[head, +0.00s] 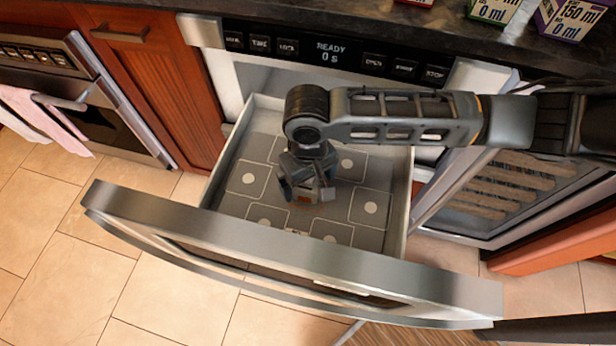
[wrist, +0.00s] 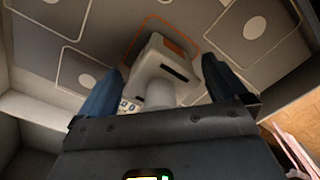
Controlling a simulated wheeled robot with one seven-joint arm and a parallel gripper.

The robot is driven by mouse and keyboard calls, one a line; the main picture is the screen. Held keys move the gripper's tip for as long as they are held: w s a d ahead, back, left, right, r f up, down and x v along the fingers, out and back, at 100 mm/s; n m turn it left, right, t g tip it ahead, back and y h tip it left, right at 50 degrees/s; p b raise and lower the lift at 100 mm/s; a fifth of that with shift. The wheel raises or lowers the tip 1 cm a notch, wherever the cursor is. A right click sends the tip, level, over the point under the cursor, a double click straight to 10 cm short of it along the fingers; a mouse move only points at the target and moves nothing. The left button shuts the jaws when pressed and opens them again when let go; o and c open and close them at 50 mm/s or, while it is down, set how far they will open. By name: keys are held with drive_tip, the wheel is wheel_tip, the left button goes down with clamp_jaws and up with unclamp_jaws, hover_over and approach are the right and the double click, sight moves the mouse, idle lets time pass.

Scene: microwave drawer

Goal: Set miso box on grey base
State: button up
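A small pale box (wrist: 165,66) with an orange patch and a dark slot is inside the open drawer, over its grey floor (wrist: 110,30). I cannot read its label, so I cannot confirm it is the miso box. In the head view my gripper (head: 306,188) points down into the drawer and hides most of the box. In the wrist view my gripper (wrist: 163,82) has its two dark blue fingers spread on either side of the box, with gaps beside its narrow near part. An orange outline (wrist: 135,42) lies on the floor around the box. Whether the box fully rests on the floor is unclear.
The drawer floor has several outlined pads with pale dots (head: 370,207). The thick steel drawer front (head: 270,250) and side walls bound it. The microwave panel (head: 330,52) is behind. Printed boxes (head: 565,17) stand on the dark counter. An oven (head: 85,100) is at left.

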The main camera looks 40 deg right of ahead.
drive_tip(key=shift+r, duration=0.15)
wheel_tip(320, 180, up, 12)
drive_tip(key=shift+r+p, duration=0.1)
drive_tip(key=shift+p, duration=0.85)
